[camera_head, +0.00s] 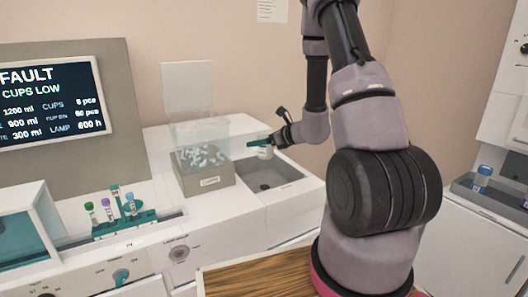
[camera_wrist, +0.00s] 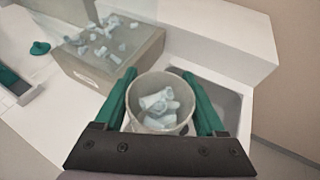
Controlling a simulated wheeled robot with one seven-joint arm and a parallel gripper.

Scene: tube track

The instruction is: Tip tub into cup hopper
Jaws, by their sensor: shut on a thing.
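My gripper (camera_head: 258,142) has green fingers, which also show in the wrist view (camera_wrist: 160,84). It is shut on a clear round tub (camera_wrist: 182,112) holding several pale cups. In the head view the tub (camera_head: 265,152) is small and partly hidden by the fingers. It looks roughly upright. The cup hopper (camera_head: 208,181) is a grey-beige labelled box with pale cups inside and a clear lid (camera_head: 188,86) standing up behind. It is just left of the gripper, and at the upper left in the wrist view (camera_wrist: 95,76). The tub is beside the hopper, apart from its opening.
A grey sunken basin (camera_head: 265,175) lies below and right of the tub. A green rack (camera_head: 125,222) with capped tubes stands left of the hopper. A screen (camera_head: 50,102) reads "FAULT CUPS LOW". A wooden surface (camera_head: 255,276) is in front.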

